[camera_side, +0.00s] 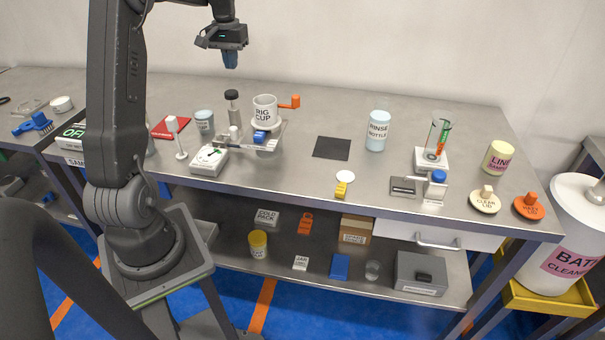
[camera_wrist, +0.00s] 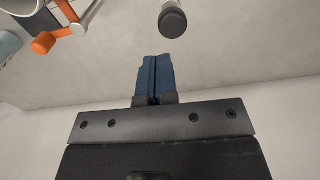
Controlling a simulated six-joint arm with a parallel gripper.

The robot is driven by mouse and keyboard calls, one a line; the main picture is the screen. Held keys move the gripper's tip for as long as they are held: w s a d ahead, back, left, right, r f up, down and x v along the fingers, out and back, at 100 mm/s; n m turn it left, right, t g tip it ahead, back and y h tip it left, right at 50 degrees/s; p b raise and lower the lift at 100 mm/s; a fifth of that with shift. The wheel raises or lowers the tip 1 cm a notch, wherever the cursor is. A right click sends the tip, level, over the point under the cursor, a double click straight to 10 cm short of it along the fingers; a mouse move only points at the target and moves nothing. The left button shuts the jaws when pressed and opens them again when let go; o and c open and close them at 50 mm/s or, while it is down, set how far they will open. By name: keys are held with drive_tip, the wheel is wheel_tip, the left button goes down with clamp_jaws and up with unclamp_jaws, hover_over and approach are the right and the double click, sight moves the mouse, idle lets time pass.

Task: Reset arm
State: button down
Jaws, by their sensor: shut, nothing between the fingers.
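My gripper (camera_side: 230,60) hangs high above the back of the grey bench (camera_side: 300,92) in the side view, pointing down. In the wrist view, its two blue fingers (camera_wrist: 154,78) are pressed together with nothing between them. It is apart from everything on the bench. The bottle's black cap (camera_wrist: 173,21) and the orange handle (camera_wrist: 44,43) also show at the top of the wrist view.
The rinse bottle (camera_side: 377,131), a dark mat (camera_side: 332,148), a white timer-like device (camera_side: 209,160) and a glass with colored sticks (camera_side: 437,137) stand on the bench. A lower shelf (camera_side: 330,270) holds boxes and jars. A pale wall rises behind. The air around my gripper is clear.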

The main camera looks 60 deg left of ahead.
drive_tip(key=d+r+m+t+y, duration=0.15)
drive_tip(key=d+r, duration=0.25)
drive_tip(key=d, duration=0.8)
drive_tip(key=d+r+m+t+h, duration=0.1)
drive_tip(key=d+r+m, duration=0.25)
drive_tip(key=d, duration=0.85)
drive_tip(key=s+d+f+m+t, duration=0.1)
drive_tip(key=s+d, duration=0.5)
drive_tip(key=d, duration=0.2)
drive_tip(key=s+d+f+m+t, duration=0.2)
drive_tip(key=s+d, duration=0.5)
drive_tip(key=d, duration=0.1)
drive_tip(key=shift+s+d+f+m, duration=0.3)
